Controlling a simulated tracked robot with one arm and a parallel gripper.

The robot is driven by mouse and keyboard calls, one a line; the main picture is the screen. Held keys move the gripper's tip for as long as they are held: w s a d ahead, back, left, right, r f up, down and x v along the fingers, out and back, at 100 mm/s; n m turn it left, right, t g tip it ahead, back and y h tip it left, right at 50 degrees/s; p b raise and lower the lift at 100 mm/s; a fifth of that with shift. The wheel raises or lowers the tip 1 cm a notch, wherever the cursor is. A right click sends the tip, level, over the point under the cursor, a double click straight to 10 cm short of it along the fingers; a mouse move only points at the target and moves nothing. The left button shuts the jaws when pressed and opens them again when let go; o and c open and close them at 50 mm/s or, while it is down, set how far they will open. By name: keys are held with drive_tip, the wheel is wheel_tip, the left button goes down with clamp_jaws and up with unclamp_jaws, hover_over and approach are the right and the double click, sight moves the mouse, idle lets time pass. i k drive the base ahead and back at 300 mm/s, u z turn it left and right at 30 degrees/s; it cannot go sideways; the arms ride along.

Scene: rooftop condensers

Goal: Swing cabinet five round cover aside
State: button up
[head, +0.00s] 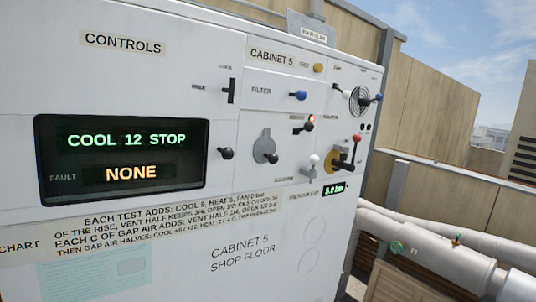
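The white cabinet (180,235) is labelled CABINET 5 and SHOP FLOOR, and it fills the left and middle of the head view. A grey rounded plate (263,144) sits on its upper front, with a dark knob (272,158) at its lower right. I cannot tell whether this plate is the round cover. A faint circle outline (309,262) shows on the lower panel, right of the SHOP FLOOR lettering. My gripper is not in view.
The display (126,156) reads COOL 12 STOP and NONE. Close around the grey plate are a blue knob (299,95), a black lever (227,153) and a white knob (314,159). Pipes (430,245) run beside the cabinet.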

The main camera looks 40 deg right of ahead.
sight(264, 150)
drive_tip(key=i, duration=0.85)
drive_tip(key=z, duration=0.05)
